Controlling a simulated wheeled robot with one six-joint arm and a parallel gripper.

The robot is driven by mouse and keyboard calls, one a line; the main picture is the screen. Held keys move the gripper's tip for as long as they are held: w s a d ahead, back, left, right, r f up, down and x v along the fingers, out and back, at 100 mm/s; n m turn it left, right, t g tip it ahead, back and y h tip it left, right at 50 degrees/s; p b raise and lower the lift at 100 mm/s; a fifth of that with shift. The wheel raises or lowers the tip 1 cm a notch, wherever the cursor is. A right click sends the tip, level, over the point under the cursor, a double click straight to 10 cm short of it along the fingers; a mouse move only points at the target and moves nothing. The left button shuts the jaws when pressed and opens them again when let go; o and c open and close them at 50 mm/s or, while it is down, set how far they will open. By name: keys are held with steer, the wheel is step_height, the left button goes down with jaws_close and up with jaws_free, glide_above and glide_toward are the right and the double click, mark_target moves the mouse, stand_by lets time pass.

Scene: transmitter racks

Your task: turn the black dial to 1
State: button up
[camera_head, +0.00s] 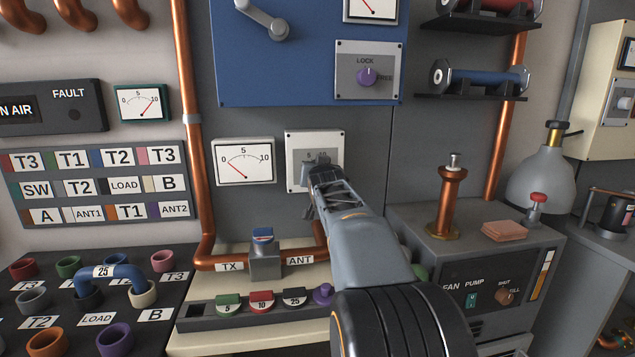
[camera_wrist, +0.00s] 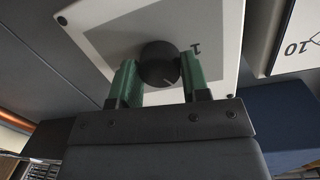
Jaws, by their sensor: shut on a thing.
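The black dial (camera_wrist: 159,64) sits on a pale square plate with a grey centre panel (camera_wrist: 110,35). In the wrist view the green fingers of my gripper (camera_wrist: 158,75) stand on either side of the dial and close on it. A "1" mark shows on the panel just right of the dial. A small light line on the dial points toward the lower right of that view, not straight at the "1". In the head view the plate (camera_head: 293,145) is on the grey wall, and my gripper (camera_head: 313,175) and arm hide most of the dial.
A white 0–10 meter (camera_head: 244,162) is left of the plate, its needle low. Above is a blue panel (camera_head: 290,60) with a purple LOCK/FREE knob (camera_head: 367,77). Below are a copper pipe (camera_head: 230,262) and a tray of coloured plugs (camera_head: 195,312). A grey pump cabinet (camera_head: 480,250) stands right.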

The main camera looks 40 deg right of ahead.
steer(key=shift+f+n+h+b, duration=0.1)
steer(key=shift+n+h+b, duration=0.5)
steer(key=shift+n+b, duration=3.9)
steer(key=n+p, duration=0.2)
steer(key=shift+n, duration=0.3)
steer(key=o, duration=0.9)
steer(key=v, duration=0.7)
steer(key=b+v, duration=0.1)
steer(key=v, duration=0.5)
steer(key=shift+s+a+f, duration=0.1)
steer(key=shift+s+f, duration=0.15)
steer(key=shift+s, duration=0.1)
